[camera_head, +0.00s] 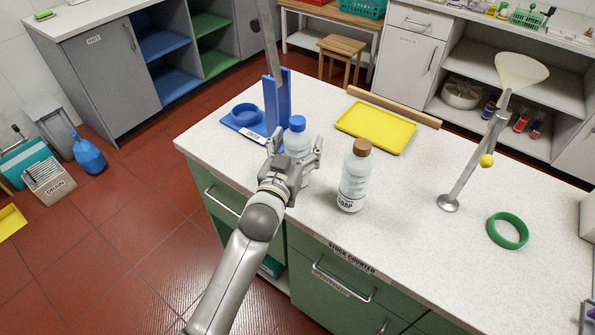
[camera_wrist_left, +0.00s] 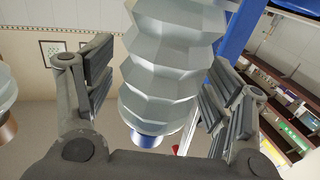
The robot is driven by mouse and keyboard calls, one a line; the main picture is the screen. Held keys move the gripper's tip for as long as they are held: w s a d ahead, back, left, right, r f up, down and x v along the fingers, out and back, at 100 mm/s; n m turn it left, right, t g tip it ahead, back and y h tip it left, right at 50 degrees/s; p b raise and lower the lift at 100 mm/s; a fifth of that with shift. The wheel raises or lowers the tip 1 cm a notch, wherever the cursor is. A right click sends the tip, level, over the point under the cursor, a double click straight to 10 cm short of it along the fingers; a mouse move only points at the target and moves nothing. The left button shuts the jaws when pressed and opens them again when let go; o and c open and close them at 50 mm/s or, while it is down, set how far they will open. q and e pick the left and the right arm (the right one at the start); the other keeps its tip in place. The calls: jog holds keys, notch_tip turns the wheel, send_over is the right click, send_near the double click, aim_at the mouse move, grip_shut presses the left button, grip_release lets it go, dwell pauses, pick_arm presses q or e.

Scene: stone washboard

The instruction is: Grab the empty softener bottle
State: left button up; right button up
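A pale ribbed bottle with a blue cap (camera_head: 297,135) stands upright on the stock counter; its label is hidden, so I cannot read whether it is the softener bottle. My left gripper (camera_head: 294,150) is around it, one finger on each side. In the left wrist view the bottle (camera_wrist_left: 170,65) appears cap-down between the spread fingers, with a gap showing on the left side. The left gripper is open. A second pale bottle with a brown cap, labelled SOAP (camera_head: 354,180), stands to the right. My right gripper is not in view.
A blue stand (camera_head: 278,105) rises just behind the blue-capped bottle. A yellow tray (camera_head: 376,128) lies behind the soap bottle. A metal post with a funnel (camera_head: 520,70) and a green ring (camera_head: 508,231) are to the right. The counter's front middle is clear.

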pick_arm(q)
jog(key=c, duration=0.7)
jog(key=shift+o, duration=0.2)
jog(key=shift+r, duration=0.15)
